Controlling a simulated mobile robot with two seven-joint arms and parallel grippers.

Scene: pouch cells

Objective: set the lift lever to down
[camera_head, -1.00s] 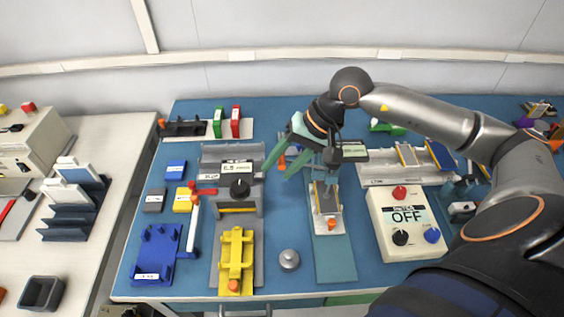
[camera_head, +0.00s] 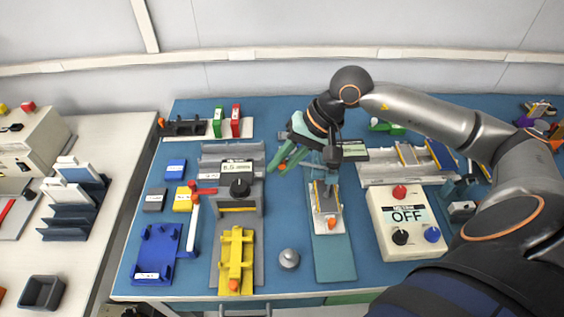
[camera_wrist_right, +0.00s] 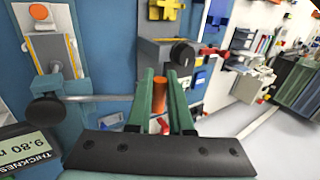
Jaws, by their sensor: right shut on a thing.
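The lift lever is a thin grey rod (camera_wrist_right: 105,98) with an orange grip (camera_wrist_right: 158,95), joined to a black knob (camera_wrist_right: 46,109) on the thickness gauge. In the head view the orange grip (camera_head: 282,167) sits low, left of the gauge's dark column. My right gripper (camera_wrist_right: 160,88) is shut on the orange grip; its green fingers also show in the head view (camera_head: 287,158). The gauge's display (camera_wrist_right: 22,150) reads about 9.80. The gauge's teal base (camera_head: 334,259) carries a pale plate with an orange knob (camera_head: 331,223). My left gripper is not in view.
A grey press-like device with a display (camera_head: 236,168) stands left of the gripper. A yellow fixture (camera_head: 236,252) and grey round weight (camera_head: 289,259) lie in front. A white control box reading OFF (camera_head: 407,216) stands right of the gauge.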

